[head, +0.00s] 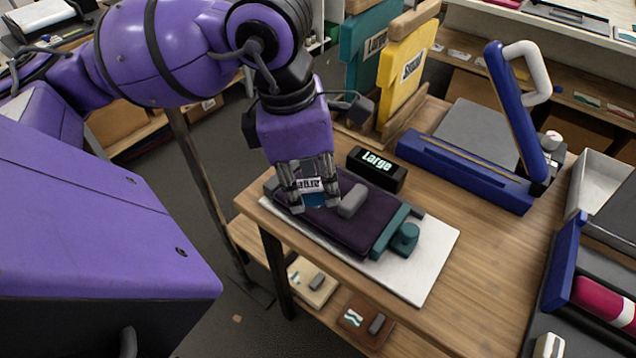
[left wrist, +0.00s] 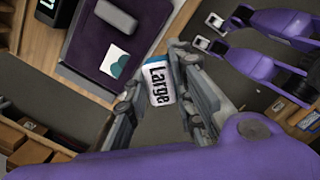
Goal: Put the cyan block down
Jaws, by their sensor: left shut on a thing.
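My left gripper (head: 308,203) is shut on the cyan block (head: 313,199), which has a white face lettered "Large". In the left wrist view the block (left wrist: 160,84) sits between the two fingertips (left wrist: 160,92), its blue side edge showing. In the head view it appears at the far left end of a dark purple pad (head: 350,226). I cannot tell whether it touches the pad. In the left wrist view the pad (left wrist: 100,50) lies up and left of the block, with floor behind the block.
A grey handle (head: 352,201) sits on the pad, and a teal clamp (head: 404,238) at its near end. The pad lies on a white board (head: 432,262). A black box lettered "Large" (head: 376,170) stands behind it. A blue-armed press (head: 515,115) stands at the right.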

